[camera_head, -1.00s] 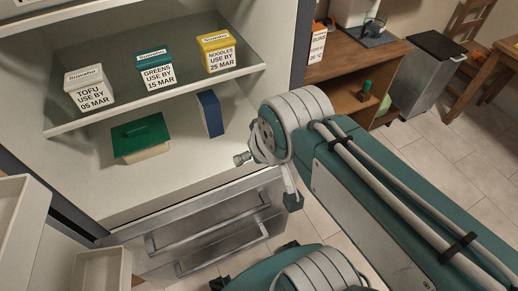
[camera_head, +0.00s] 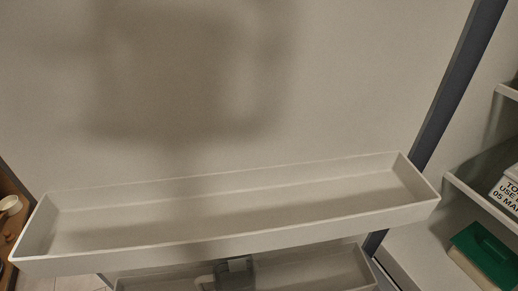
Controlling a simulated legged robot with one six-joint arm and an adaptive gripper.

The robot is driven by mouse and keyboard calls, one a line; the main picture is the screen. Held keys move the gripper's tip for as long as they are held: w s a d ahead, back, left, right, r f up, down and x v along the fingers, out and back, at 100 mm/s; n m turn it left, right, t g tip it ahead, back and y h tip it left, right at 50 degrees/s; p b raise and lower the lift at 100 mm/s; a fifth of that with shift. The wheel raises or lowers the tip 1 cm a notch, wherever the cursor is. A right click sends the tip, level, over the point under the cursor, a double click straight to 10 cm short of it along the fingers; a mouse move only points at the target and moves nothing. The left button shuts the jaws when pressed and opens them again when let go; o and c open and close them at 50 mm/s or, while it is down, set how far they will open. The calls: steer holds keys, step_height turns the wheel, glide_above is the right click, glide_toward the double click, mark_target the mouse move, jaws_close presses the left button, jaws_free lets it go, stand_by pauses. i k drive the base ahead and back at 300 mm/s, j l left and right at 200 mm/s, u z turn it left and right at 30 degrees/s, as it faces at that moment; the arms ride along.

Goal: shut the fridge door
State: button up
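The open fridge door fills most of the view, its pale inner face (camera_head: 350,90) toward me and its dark edge strip (camera_head: 460,85) on the right. A long empty door bin (camera_head: 230,243) runs across its lower part. A second bin (camera_head: 310,272) shows below it, partly hidden. A small dark and pale object (camera_head: 236,272) shows there, mostly cut off; I cannot tell what it is. The fridge interior (camera_head: 425,245) is open at the right edge. I cannot make out my gripper.
Inside the fridge at the right are a green-lidded box (camera_head: 488,255) and part of a white tofu carton (camera_head: 508,190) on a shelf. A brown wooden edge with a small pale cup (camera_head: 10,204) is at the far left. A broad shadow lies on the door.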

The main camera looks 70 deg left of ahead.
mark_target(150, 144)
steer(key=k+j, duration=0.2)
steer(key=k, duration=0.2)
steer(key=k+j+z, duration=0.1)
steer(key=k, duration=0.25)
steer(key=k+j, duration=0.25)
steer(key=k, duration=0.15)
steer(key=k+j, duration=0.15)
steer(key=j, duration=0.25)
steer(key=k+j+z, duration=0.15)
steer(key=j, duration=0.25)
steer(key=k+j, duration=0.25)
steer(key=j, duration=0.15)
steer(key=k+j+z, duration=0.15)
steer(key=j, duration=0.2)
steer(key=k+j, duration=0.2)
steer(key=j, duration=0.65)
steer(key=k+j+z, duration=0.1)
steer(key=j, duration=0.4)
steer(key=k+j+z, duration=0.1)
steer(key=j, duration=0.25)
steer(key=k, duration=0.1)
